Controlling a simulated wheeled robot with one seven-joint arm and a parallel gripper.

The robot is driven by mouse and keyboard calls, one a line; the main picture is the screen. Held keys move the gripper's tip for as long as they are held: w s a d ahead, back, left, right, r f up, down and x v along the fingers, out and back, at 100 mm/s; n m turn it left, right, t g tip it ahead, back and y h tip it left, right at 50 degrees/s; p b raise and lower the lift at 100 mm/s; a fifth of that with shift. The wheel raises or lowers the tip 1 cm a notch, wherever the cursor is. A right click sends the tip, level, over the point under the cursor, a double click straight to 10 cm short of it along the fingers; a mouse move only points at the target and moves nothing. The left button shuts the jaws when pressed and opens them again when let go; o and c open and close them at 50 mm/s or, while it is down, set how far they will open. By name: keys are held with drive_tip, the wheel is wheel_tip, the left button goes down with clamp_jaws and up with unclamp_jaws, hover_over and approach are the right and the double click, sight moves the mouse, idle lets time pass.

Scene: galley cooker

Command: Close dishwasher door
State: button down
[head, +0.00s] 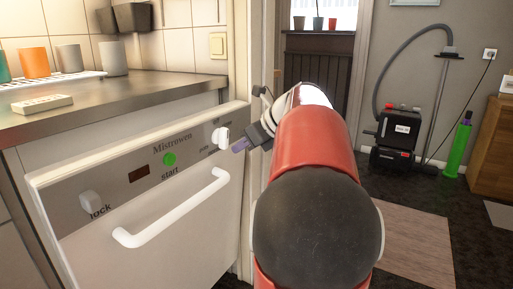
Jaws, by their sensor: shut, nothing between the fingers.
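The dishwasher door (190,240) is in the head view at the lower left, under the counter. Its top edge stands out from the counter front, so it looks partly open. Its front panel has a white handle (175,208), a green start button (169,159), a white knob (221,137) and a lock knob (91,203). My gripper (236,147) is shut and empty at the panel's upper right corner, close beside the white knob. I cannot tell whether it touches the door. My arm hides the area to the right of it.
The counter (130,92) above holds several cups, including an orange cup (34,63), and a pale remote-like block (42,104). A doorway frame stands right of the dishwasher. A vacuum cleaner (397,135), a green bottle (458,147) and a wooden cabinet (490,135) stand farther right. A rug (415,240) lies on the dark floor.

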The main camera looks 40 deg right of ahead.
drive_tip(key=shift+w+a+r, duration=0.1)
drive_tip(key=shift+w+a, duration=0.15)
drive_tip(key=shift+w, duration=0.3)
